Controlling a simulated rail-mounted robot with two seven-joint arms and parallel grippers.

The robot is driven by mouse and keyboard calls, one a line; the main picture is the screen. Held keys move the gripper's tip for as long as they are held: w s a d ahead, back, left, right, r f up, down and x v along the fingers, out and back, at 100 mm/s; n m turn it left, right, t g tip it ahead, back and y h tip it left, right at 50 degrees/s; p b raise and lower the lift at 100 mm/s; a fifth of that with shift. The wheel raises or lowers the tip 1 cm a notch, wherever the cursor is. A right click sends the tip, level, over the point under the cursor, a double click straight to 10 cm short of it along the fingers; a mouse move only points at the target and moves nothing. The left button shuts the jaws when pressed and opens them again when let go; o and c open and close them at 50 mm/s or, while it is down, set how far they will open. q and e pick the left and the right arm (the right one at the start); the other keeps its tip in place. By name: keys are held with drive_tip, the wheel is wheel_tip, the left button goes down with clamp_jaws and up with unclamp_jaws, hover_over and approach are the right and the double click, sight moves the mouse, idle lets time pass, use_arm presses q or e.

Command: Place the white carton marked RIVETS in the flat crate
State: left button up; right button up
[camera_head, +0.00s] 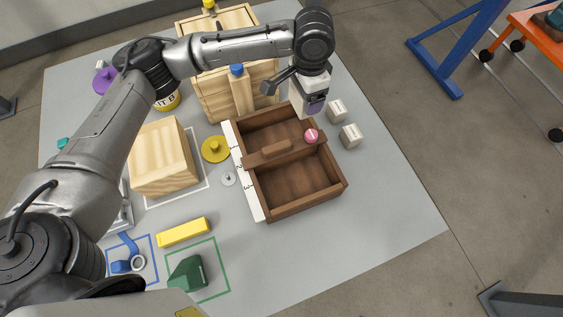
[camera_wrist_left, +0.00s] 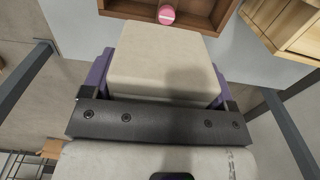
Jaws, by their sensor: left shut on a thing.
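My left gripper (camera_head: 312,104) is shut on a white carton (camera_wrist_left: 165,65), which sits between its purple fingers in the left wrist view. No lettering shows on the carton's visible face. In the head view the gripper is at the far end of the flat crate (camera_head: 308,205), and the carton is largely hidden by the gripper. The crate is brown wood, with a handled divider across its middle and two compartments. A pink round piece (camera_head: 311,136) is at the divider's right end; it also shows in the left wrist view (camera_wrist_left: 166,14). My right gripper is not in view.
Two small pale boxes (camera_head: 336,110) (camera_head: 350,136) stand right of the crate. The table's right front is clear.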

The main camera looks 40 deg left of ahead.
use_arm(q)
drive_tip(key=w+a+f+m+b, duration=0.1)
drive_tip(key=a+f+m+b, duration=0.3)
drive_tip(key=f, duration=0.9)
drive_tip(key=w+a+f+m+b, duration=0.1)
drive_tip(key=a+f+m+b, duration=0.3)
drive_tip(key=f+b, duration=0.4)
drive_tip(key=w+a+f+m+b, duration=0.1)
drive_tip(key=a+f+m+b, duration=0.4)
drive_tip(key=f, duration=1.3)
drive_tip(key=shift+w+f+m+b, duration=0.2)
drive_tip(key=shift+w+m+b, duration=0.1)
drive_tip(key=shift+b, duration=0.55)
drive_tip(key=shift+f, duration=0.1)
